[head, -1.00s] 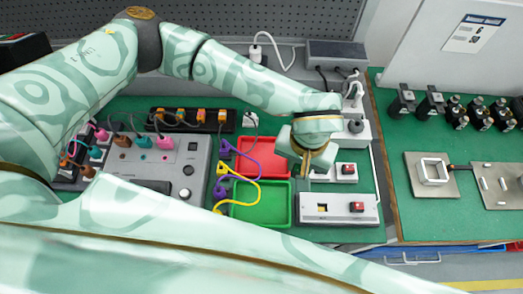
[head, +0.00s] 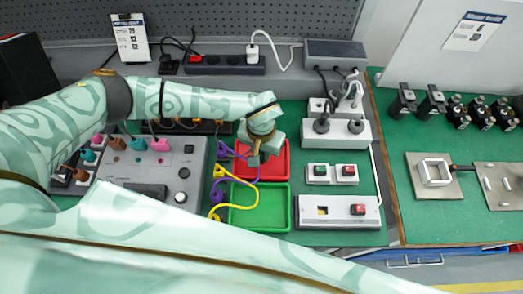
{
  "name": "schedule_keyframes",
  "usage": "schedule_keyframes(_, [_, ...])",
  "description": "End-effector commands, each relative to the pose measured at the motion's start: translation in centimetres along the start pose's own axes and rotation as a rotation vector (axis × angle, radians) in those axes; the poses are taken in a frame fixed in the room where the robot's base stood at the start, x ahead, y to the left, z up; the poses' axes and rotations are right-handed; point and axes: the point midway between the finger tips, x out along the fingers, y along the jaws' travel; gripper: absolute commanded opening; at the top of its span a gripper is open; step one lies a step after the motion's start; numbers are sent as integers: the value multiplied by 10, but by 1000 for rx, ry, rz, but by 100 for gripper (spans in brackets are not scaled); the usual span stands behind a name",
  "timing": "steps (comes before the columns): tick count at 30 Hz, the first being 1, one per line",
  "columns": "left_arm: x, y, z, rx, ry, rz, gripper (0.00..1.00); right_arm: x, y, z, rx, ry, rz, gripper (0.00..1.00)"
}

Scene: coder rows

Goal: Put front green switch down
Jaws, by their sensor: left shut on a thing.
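My left gripper (head: 254,160) comes in from the left and points down over the red tray (head: 278,158). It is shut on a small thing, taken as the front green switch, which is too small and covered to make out. The front switch box (head: 338,222) has an open slot (head: 322,210) at its left and a red switch (head: 359,209) at its right. The rear switch box (head: 333,182) holds a green switch (head: 320,170) and a red switch (head: 348,170). My right gripper is not in view.
The green tray (head: 260,215) lies in front of the red one and looks empty. Yellow and purple cables (head: 217,195) run along the trays' left side. A grey control panel (head: 160,175) stands to the left. A white socket box (head: 335,133) stands behind the switch boxes.

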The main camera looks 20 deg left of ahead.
Motion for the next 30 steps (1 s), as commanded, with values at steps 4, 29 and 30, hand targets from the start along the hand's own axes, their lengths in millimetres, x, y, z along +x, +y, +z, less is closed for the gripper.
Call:
schedule_keyframes(4, [-1,0,-1,0,2,0,0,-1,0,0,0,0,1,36])
schedule_keyframes(29, [-44,0,-2,2,8,1,44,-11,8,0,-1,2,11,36])
schedule_keyframes(30, [-55,0,-2,1,8,0,44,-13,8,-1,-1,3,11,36])
